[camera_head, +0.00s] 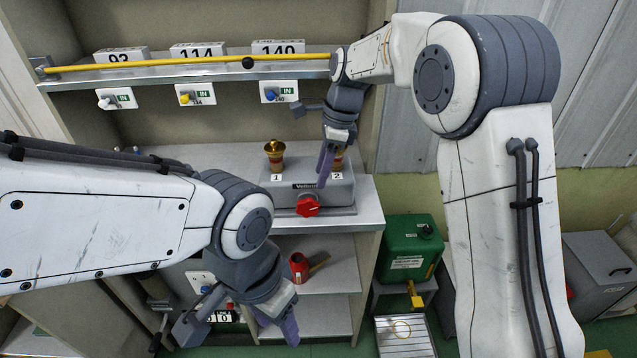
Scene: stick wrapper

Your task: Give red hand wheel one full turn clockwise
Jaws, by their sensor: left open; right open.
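The red hand wheel (308,205) is on the front of a grey machine box (340,194) on the counter, below a label that seems to read "Vellum". My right gripper (324,168) hangs just above and slightly right of the wheel, open, in front of the box. It appears apart from the wheel and partly covers the brass fitting marked 2 (339,160). My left gripper (277,328) is open and empty, low in front of the lower shelves, well below the wheel.
A brass fitting marked 1 (275,152) stands on the box. A yellow rod (190,62) runs along the upper shelf, above several tagged switches. A red item (299,266) lies on the lower shelf. A green container (409,246) stands right of the counter (222,158).

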